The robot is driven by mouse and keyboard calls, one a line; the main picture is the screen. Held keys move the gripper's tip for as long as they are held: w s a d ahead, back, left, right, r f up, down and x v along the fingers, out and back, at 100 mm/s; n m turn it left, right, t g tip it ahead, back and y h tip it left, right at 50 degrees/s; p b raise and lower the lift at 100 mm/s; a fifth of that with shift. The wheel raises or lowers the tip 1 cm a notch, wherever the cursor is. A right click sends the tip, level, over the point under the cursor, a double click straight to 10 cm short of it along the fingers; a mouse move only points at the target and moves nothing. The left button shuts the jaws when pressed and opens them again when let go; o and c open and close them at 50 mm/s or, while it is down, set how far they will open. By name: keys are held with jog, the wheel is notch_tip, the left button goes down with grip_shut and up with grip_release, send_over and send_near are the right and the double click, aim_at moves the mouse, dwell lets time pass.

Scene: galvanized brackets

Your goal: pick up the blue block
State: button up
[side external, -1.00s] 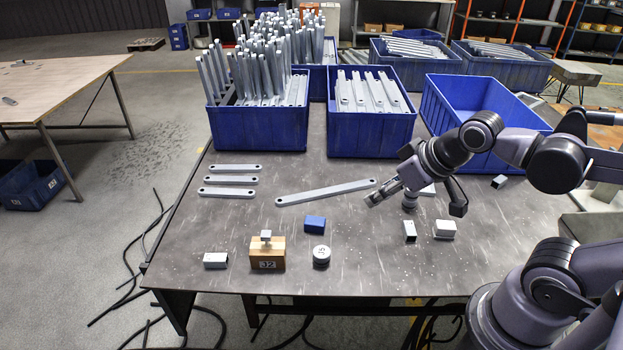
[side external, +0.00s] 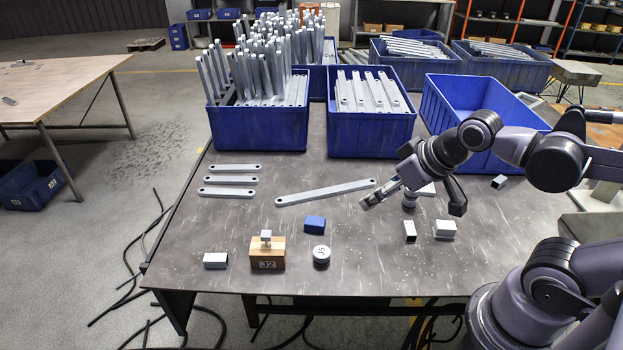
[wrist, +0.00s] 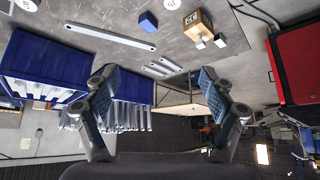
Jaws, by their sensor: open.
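The blue block (side external: 315,223) lies on the grey worktable, in front of a long galvanized bracket and behind a round weight. It also shows near the top of the wrist view (wrist: 148,21). My gripper (side external: 367,203) is to the right of the block and a little farther back, above the table near the right end of the long bracket. In the wrist view my gripper (wrist: 165,85) has its two fingers wide apart with nothing between them.
A wooden block marked 32 (side external: 267,255), a round weight (side external: 321,256) and a small metal piece (side external: 215,261) stand near the front. The long bracket (side external: 325,192) lies behind the block. Blue bins (side external: 370,140) line the back. More small metal pieces (side external: 410,232) stand at right.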

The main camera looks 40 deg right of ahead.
jog(key=m+g, duration=0.7)
jog(key=m, duration=0.4)
send_over(315, 221)
notch_tip(315, 221, down, 17)
jog(key=f, duration=0.5)
jog(key=shift+s+d+f, duration=0.15)
jog(key=shift+d+f, duration=0.05)
jog(key=shift+d, duration=0.15)
jog(key=shift+w+a+f, duration=0.1)
jog(key=shift+a+f, duration=0.05)
jog(key=shift+f, duration=1.2)
jog(key=shift+w+a+f, duration=0.1)
jog(key=shift+a+f, duration=0.05)
jog(key=shift+f, duration=1.2)
jog(key=shift+c, duration=0.3)
jog(key=c, duration=1.3)
